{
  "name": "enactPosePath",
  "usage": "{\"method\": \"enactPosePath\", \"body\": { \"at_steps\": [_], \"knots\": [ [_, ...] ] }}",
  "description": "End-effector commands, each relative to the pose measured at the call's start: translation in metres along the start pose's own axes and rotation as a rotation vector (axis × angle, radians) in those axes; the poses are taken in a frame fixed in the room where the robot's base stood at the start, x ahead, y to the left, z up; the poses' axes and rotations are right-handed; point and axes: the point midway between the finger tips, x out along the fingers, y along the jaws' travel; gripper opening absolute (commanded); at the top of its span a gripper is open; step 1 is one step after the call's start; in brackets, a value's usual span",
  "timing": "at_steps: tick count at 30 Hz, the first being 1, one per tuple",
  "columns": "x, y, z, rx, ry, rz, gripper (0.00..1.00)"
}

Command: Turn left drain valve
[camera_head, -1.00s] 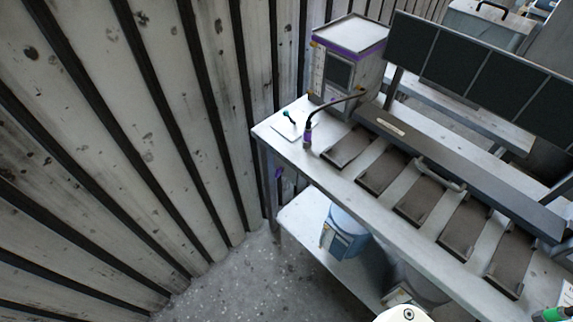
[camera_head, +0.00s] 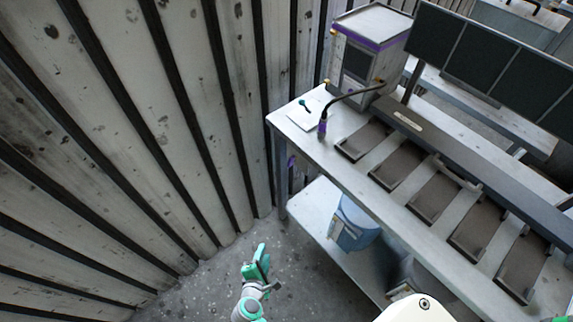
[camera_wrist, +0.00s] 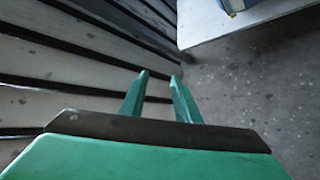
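I cannot make out a drain valve for certain in either view. My gripper (camera_head: 258,262) is teal and shows low in the head view, over the grey floor between the ribbed wall and the workbench. In the wrist view its two teal fingers (camera_wrist: 159,76) stand apart with nothing between them. A small teal-headed piece (camera_head: 303,104) lies on a white sheet at the near left corner of the bench top, well away from my gripper. I cannot tell what it is.
The workbench (camera_head: 330,168) carries a boxy instrument (camera_head: 366,62), dark trays (camera_head: 402,167) and dark panels (camera_head: 475,52). A blue-and-white container (camera_head: 352,228) stands on the lower shelf. The ribbed wall (camera_head: 120,150) is close on the left. The floor (camera_head: 210,285) between is clear.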

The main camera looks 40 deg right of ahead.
Motion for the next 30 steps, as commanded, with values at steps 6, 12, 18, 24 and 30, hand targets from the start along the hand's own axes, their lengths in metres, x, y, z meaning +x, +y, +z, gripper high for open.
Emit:
{"method": "enactPosePath", "body": {
  "at_steps": [6,12,18,24,30],
  "knots": [
    [0.054,0.07,0.025,-0.285,-0.283,-0.026,0.29],
    [0.073,0.15,0.055,-0.495,-0.558,-0.091,0.29],
    [0.067,0.219,0.08,-0.624,-0.782,-0.172,0.29],
    [0.058,0.252,0.091,-0.672,-0.89,-0.221,0.29],
    [0.064,0.257,0.104,-0.678,-0.906,-0.231,0.29]
  ]
}}
